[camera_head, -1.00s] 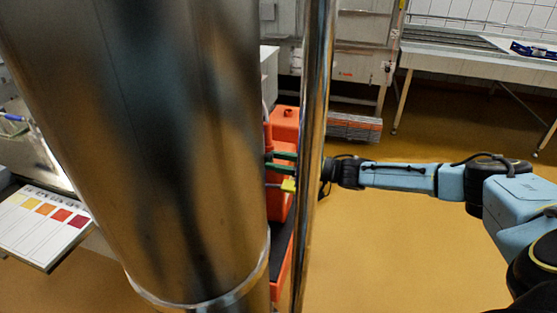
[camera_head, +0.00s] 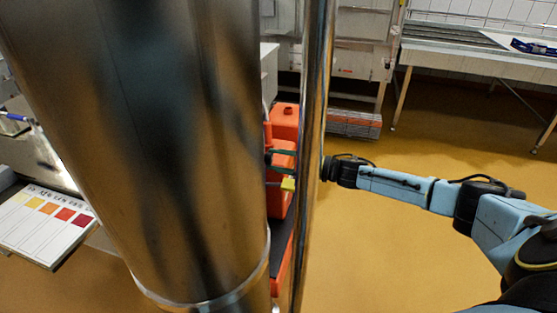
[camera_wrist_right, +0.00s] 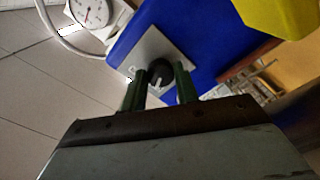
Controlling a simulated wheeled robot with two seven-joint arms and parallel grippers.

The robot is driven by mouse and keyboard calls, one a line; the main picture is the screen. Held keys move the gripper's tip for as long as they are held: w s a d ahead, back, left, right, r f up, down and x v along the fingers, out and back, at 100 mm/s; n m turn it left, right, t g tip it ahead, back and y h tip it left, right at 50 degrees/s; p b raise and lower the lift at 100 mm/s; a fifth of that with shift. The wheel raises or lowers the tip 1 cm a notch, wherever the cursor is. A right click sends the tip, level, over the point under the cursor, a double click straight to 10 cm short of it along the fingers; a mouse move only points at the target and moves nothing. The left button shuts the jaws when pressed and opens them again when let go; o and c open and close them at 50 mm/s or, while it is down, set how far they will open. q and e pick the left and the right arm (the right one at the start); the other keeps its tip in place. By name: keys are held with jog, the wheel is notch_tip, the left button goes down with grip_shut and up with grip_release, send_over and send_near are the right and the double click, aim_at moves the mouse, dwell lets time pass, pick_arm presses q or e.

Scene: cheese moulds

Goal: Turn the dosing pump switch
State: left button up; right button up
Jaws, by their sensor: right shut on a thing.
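The dosing pump switch is a dark round knob (camera_wrist_right: 160,72) with a light mark, on a grey metal plate (camera_wrist_right: 148,50) fixed to a blue housing (camera_wrist_right: 200,30) in the right wrist view. My right gripper (camera_wrist_right: 160,82) has its two green fingers on either side of the knob and is shut on it. In the head view the green fingers of my right gripper (camera_head: 282,153) show between the big steel column and a thin pole; the pole hides part of the hand. The knob and blue housing are hidden there. My left gripper is not in view.
A big shiny steel column (camera_head: 150,150) and a thin steel pole (camera_head: 313,130) stand in front. Orange containers (camera_head: 284,122) are behind. A white dial gauge (camera_wrist_right: 92,12) is beside the blue housing. A colour chart (camera_head: 45,225) lies at left. The floor at right is open.

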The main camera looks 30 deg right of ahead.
jog(key=shift+n, duration=0.6)
jog(key=o, duration=1)
jog(key=shift+s+d, duration=0.3)
jog(key=shift+s, duration=0.1)
pick_arm(q)
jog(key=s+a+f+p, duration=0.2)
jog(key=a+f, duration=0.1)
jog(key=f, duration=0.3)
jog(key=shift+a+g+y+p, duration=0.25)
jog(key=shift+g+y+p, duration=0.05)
jog(key=shift+p, duration=0.05)
pick_arm(e)
jog(key=v, duration=1.2)
jog(key=shift+s, duration=0.15)
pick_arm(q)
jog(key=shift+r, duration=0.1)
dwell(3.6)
